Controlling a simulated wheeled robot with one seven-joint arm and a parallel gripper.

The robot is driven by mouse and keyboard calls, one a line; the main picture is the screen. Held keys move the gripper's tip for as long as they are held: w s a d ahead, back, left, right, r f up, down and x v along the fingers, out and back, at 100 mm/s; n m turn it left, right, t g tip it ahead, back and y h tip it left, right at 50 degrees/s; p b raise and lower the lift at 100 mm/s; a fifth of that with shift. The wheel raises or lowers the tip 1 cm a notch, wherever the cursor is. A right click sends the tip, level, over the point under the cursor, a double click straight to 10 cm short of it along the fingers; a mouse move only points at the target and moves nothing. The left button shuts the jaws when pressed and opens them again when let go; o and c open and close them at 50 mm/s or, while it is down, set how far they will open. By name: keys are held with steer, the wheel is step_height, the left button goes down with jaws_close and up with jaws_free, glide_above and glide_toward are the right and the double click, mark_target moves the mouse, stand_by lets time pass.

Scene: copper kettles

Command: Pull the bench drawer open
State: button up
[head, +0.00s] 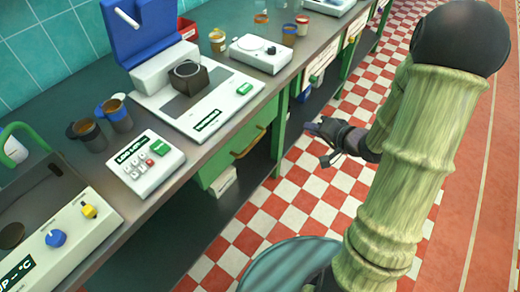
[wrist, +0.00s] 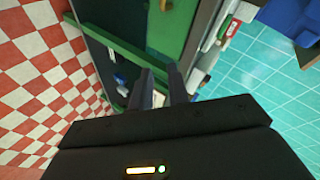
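The bench (head: 150,215) has a dark grey top and green legs. Its green drawer (head: 224,167) is in the front below the white instrument, with a brass-coloured bar handle (head: 250,143). The drawer front looks flush with the bench. My gripper (head: 318,132) is over the checkered floor, to the right of the handle and apart from it. In the wrist view my gripper's two dark fingers (wrist: 162,84) stand apart with nothing held between them.
On the bench stand a white scale (head: 206,112) with a blue lid, a keypad box (head: 146,163), dark cups (head: 87,134) and another white device (head: 260,53). A white box (head: 222,182) is under the drawer. The red-and-white floor (head: 290,205) beside the bench is clear.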

mark_target(260, 135)
steer(key=s+a+f+m+y+b, duration=0.1)
steer(key=s+f+m+y+b, duration=0.1)
steer(key=f+y+b, duration=0.3)
step_height(260, 135, down, 2)
steer(key=shift+s+a+f+m+y+b, duration=0.2)
steer(key=shift+s+a+m+y+b, duration=0.25)
steer(key=shift+b, duration=0.5)
steer(key=shift+s, duration=0.1)
steer(key=b+x, duration=0.3)
steer(key=x, duration=1.4)
steer(key=shift+a+f, duration=0.1)
steer(key=shift+f, duration=0.15)
steer(key=shift+c, duration=0.5)
jaws_close()
